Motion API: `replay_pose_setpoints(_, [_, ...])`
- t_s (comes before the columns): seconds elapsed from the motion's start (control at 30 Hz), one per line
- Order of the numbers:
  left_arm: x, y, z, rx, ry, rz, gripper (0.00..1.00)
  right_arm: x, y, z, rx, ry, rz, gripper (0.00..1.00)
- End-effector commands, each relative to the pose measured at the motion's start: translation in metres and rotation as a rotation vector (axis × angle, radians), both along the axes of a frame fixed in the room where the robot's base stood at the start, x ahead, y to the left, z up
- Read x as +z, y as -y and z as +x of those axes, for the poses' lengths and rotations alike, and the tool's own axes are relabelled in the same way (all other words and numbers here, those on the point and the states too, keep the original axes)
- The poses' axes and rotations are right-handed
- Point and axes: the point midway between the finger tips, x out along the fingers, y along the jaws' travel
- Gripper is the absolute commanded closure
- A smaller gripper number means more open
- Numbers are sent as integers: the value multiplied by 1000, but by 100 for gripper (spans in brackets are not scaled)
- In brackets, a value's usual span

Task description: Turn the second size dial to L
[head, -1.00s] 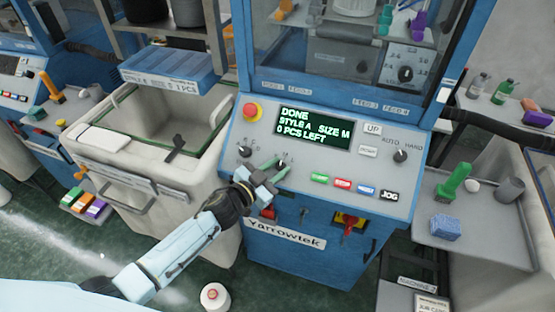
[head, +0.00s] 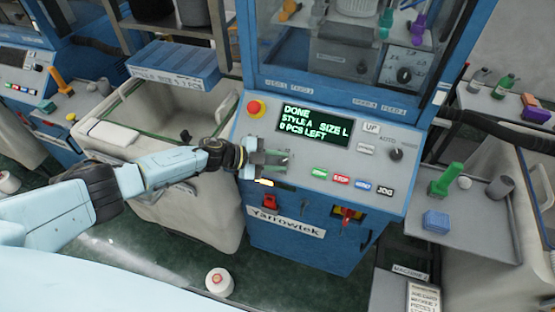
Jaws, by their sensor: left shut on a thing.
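The blue machine (head: 310,232) has a sloped white panel with a lit display (head: 315,124) reading "DONE", "STYLE A", "SIZE L", "0 PCS LEFT". My left gripper (head: 280,161) is at the panel's lower left, below the display, shut on the size dial. The fingers cover most of that dial, so its pointer cannot be read. My wrist hides the other dial to its left. My right gripper is not in view.
Close by are a red stop button (head: 256,109), a row of coloured keys (head: 341,180), the AUTO/HAND knob (head: 396,154) and a red-handled switch (head: 347,215). A pale bin (head: 187,198) stands left; a grey side tray (head: 470,215) stands right.

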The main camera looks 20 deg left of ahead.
Motion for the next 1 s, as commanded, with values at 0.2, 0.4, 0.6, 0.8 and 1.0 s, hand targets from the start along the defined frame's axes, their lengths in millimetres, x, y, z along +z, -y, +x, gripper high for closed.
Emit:
replay_pose_setpoints(0.2, [1,0,2,-62,3,51,97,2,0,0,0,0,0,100])
replay_pose_setpoints(0.4, [1,0,1,-85,2,69,97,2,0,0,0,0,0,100])
replay_pose_setpoints(0.6, [1,0,1,-90,2,71,97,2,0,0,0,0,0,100])
replay_pose_setpoints(0.8, [1,1,1,-91,3,70,97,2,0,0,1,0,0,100])
replay_pose_setpoints(1.0, [1,1,1,-90,2,70,52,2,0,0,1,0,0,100])
